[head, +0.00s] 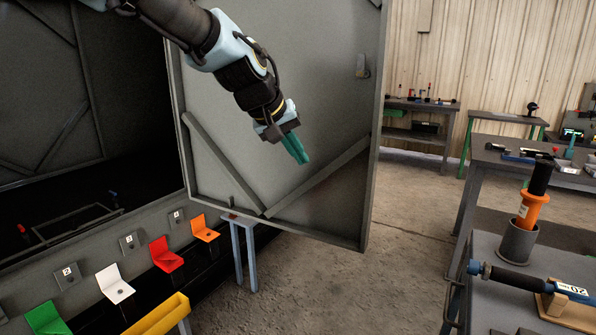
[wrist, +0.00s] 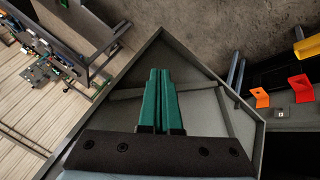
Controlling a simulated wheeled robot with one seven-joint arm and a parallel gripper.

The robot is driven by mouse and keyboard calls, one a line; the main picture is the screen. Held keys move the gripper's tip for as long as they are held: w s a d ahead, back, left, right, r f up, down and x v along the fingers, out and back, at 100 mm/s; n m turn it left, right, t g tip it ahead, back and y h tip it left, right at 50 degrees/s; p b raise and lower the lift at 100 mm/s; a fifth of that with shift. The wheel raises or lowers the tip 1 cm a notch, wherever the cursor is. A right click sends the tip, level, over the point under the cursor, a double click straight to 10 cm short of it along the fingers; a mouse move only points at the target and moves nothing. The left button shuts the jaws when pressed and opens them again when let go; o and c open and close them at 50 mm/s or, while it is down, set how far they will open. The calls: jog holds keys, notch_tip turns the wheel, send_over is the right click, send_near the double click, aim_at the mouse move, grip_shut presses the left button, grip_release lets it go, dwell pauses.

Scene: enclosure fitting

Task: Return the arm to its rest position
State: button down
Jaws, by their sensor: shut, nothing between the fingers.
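My gripper (head: 295,147) hangs in the upper middle of the head view, in front of the grey enclosure door (head: 325,215). Its green fingers are pressed together with nothing between them. In the wrist view my gripper (wrist: 159,75) points at the braced inner face of the door (wrist: 215,110). The door stands swung open from the dark enclosure at left. I cannot tell the exact gap between the fingers and the door.
Green, white, red and orange brackets (head: 166,254) line the enclosure's front at lower left, near a yellow bin (head: 160,315). A workbench (head: 560,262) at right holds an orange-and-black tool (head: 531,205) in a cup and a blue-handled tool (head: 520,280). Open concrete floor (head: 400,270) lies between.

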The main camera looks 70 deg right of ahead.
jog(key=w+a+f+n+t+y, duration=0.2)
jog(key=w+a+f+n, duration=0.1)
jog(key=w+a, duration=1.15)
jog(key=w+a+f+n+t+y, duration=0.1)
jog(key=w+a+f+n+t, duration=0.2)
jog(key=w+a, duration=1.2)
jog(key=w+a+f+n+y, duration=0.1)
jog(key=w+a+f, duration=0.1)
jog(key=a, duration=0.6)
jog(key=w+a+f+n+y, duration=0.1)
jog(key=w+a+f, duration=0.2)
jog(key=a, duration=0.5)
jog(key=s+a+f+n+y, duration=0.1)
jog(key=s+a+f+n, duration=0.1)
jog(key=a, duration=0.7)
jog(key=s+a+f+n+g, duration=0.1)
jog(key=s+a, duration=0.3)
jog(key=a, duration=0.6)
jog(key=shift+s+a+f+n+y, duration=0.3)
jog(key=shift+s+f+n+y, duration=0.1)
jog(key=shift+f, duration=0.1)
